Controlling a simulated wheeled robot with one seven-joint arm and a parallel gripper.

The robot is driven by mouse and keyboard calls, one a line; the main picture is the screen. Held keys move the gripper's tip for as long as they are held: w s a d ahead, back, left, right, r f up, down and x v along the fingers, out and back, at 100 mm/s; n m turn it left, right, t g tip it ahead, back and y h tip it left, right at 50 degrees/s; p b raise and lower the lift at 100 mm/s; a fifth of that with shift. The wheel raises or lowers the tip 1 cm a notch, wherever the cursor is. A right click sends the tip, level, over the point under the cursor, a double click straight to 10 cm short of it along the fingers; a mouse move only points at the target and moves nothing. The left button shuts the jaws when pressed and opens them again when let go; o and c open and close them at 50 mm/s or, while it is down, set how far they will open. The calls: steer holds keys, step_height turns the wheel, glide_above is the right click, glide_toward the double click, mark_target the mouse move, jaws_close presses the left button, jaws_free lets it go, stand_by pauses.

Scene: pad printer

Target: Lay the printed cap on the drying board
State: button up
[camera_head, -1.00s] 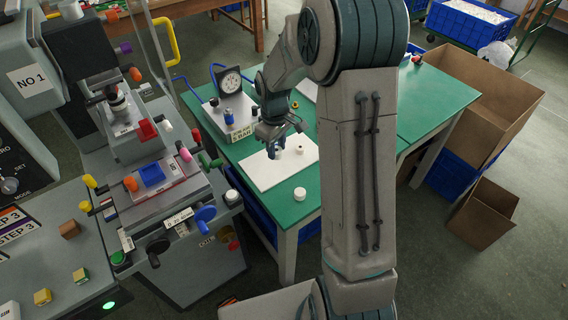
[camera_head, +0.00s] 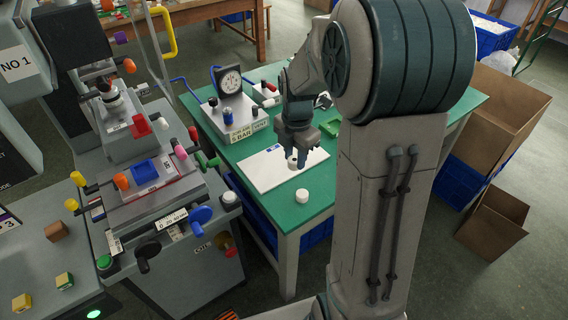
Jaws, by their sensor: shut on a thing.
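The white drying board (camera_head: 262,173) lies flat on the green table, near its left front edge. My gripper (camera_head: 296,160) points down over the right part of the board, with its fingers close together. It is shut on a small white cap (camera_head: 292,162), which is mostly hidden by the fingers. I cannot tell whether this cap touches the board or hangs just above it, and its print is not clear. A second white cap (camera_head: 302,195) stands on the green table just off the board's front right edge.
A gauge box (camera_head: 233,108) with a dial stands behind the board on the green table (camera_head: 318,198). The pad printer (camera_head: 150,170), with several coloured knobs and levers, stands close on the left. Cardboard boxes (camera_head: 494,222) and blue crates are on the floor at right.

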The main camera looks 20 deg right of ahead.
steer(key=p, duration=0.1)
glide_above(267, 170)
step_height(267, 170, down, 7)
steer(key=shift+s+d+r, duration=0.1)
steer(key=shift+s, duration=0.05)
steer(key=shift+f, duration=2.05)
steer(key=shift+f, duration=0.25)
steer(key=o, duration=0.9)
steer(key=shift+r, duration=0.1)
steer(key=shift+o, duration=0.2)
